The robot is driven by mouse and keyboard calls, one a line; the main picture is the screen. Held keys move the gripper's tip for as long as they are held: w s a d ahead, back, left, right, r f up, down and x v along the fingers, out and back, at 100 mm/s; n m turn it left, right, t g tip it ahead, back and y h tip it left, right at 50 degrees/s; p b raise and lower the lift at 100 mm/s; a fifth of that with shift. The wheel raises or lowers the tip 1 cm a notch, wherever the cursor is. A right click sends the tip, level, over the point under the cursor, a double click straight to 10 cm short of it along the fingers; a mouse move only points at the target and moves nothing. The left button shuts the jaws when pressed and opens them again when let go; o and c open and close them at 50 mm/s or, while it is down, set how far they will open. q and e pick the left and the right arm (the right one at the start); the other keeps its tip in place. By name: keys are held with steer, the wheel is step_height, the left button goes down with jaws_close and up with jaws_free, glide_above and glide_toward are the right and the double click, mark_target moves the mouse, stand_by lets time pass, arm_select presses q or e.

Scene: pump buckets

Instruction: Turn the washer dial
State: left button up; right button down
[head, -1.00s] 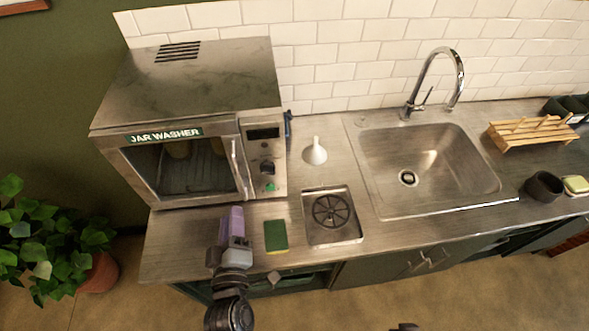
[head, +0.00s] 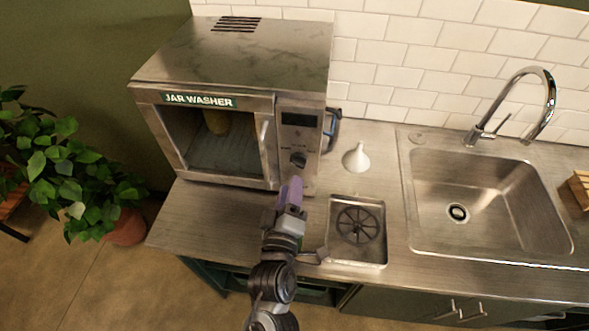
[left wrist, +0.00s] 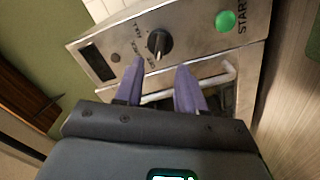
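The jar washer (head: 235,65) is a steel box at the back left of the counter. Its black round dial (head: 299,160) sits on the right-hand control panel, below a dark display. The dial also shows in the left wrist view (left wrist: 158,43), just beyond the fingertips. My left gripper (head: 292,184) has purple fingers and is in front of the panel, below the dial. In the left wrist view its fingers (left wrist: 161,64) are apart with nothing between them. The green START button (left wrist: 226,21) shows there too; the gripper hides it in the head view. My right gripper is out of view.
A white funnel (head: 356,158) stands right of the washer. A square drain tray (head: 357,262) and a sink (head: 455,235) with a tall faucet are farther right. The washer's door handle (head: 265,150) is close left of the panel. A plant (head: 75,165) stands at left.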

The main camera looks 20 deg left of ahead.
mark_target(296, 165)
arm_select(q)
steer(key=shift+x, duration=3.05)
jaws_close()
